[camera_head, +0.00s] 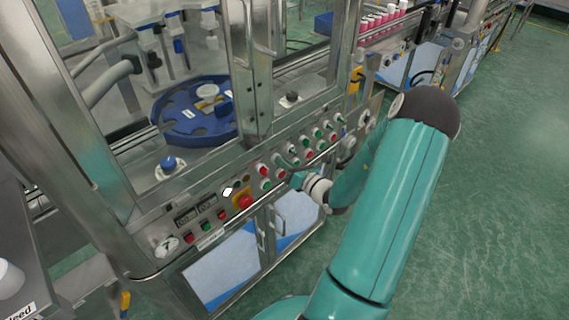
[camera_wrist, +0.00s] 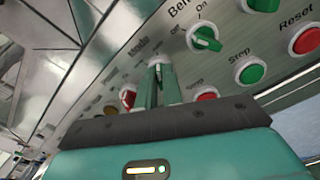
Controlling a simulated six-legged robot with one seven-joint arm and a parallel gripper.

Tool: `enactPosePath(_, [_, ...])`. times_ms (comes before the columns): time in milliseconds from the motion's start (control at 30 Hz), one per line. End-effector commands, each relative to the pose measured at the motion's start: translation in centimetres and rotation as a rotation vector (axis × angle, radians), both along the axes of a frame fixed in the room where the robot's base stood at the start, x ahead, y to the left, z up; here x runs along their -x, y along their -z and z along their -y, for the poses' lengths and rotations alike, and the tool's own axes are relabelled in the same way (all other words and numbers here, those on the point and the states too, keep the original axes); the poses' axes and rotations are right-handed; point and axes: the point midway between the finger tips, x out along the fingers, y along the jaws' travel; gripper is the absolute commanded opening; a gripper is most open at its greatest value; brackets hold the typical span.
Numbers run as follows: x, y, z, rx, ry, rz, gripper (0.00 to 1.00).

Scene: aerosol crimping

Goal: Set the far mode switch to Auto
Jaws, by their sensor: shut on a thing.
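The mode switch (camera_wrist: 157,62) is a small pale knob on the slanted steel panel in the wrist view, with a blurred "Mode" label beside it. My gripper (camera_wrist: 159,75) is shut on this knob, its teal fingers on either side of it. The fingers hide most of the knob, and I cannot read its setting. In the head view my gripper (camera_head: 297,179) touches the front control panel (camera_head: 213,187) near its middle; the held knob is hidden there.
Beside the fingers are a green belt switch (camera_wrist: 206,39), a green Step button (camera_wrist: 250,71), a red Reset button (camera_wrist: 306,40) and another red button (camera_wrist: 207,95). A red emergency stop (camera_head: 243,201) sits further left. A blue turntable (camera_head: 194,130) stands behind the panel. Open green floor (camera_head: 500,180) lies right.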

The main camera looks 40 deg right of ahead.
Motion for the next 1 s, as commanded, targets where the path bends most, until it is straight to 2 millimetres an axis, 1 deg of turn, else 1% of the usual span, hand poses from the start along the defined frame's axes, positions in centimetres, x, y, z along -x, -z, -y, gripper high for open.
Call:
enactPosePath(500, [0.07, 0.08, 0.02, -0.025, 0.001, -0.003, 0.00])
enactPosePath(533, [0.07, 0.08, 0.02, -0.025, 0.001, -0.003, 0.12])
enactPosePath(600, [0.07, 0.07, 0.01, -0.024, 0.001, -0.003, 0.26])
enactPosePath(633, [0.06, 0.06, 0.01, -0.024, 0.000, -0.002, 0.30])
enactPosePath(900, [0.07, 0.04, 0.01, -0.023, 0.000, -0.002, 0.30])
enactPosePath(1000, [0.52, 0.03, 0.07, -0.023, 0.002, -0.002, 0.30])
